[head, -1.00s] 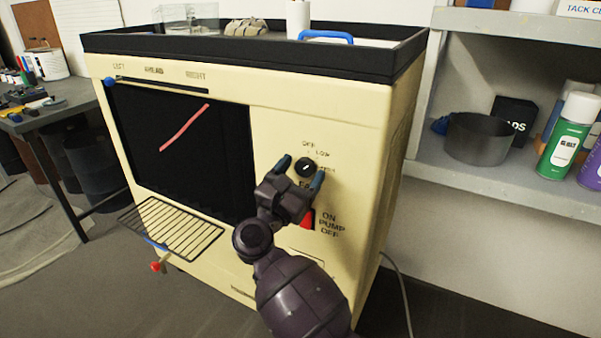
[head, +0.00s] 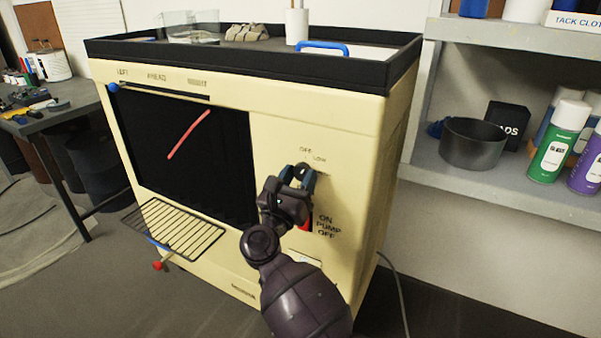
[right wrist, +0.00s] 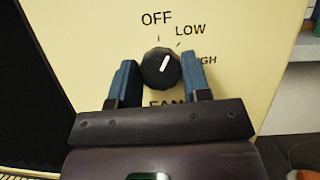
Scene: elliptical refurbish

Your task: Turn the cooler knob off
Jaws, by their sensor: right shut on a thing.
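The cooler knob (right wrist: 153,75) is round and black with a white pointer mark. It sits on the cream cooler's front (head: 345,130) below the printed words OFF and LOW. In the right wrist view the pointer tilts up and to the right, to the LOW side of the OFF tick. My right gripper (right wrist: 160,85) is shut on the knob, with one blue finger on each side of it. In the head view the right gripper (head: 302,178) covers most of the knob. My left gripper is not in view.
A red pump switch (head: 306,222) is just below the right gripper. A wire rack (head: 172,230) sticks out from the cooler's lower left front. Shelves with a pot (head: 472,143) and spray cans (head: 560,142) stand to the right.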

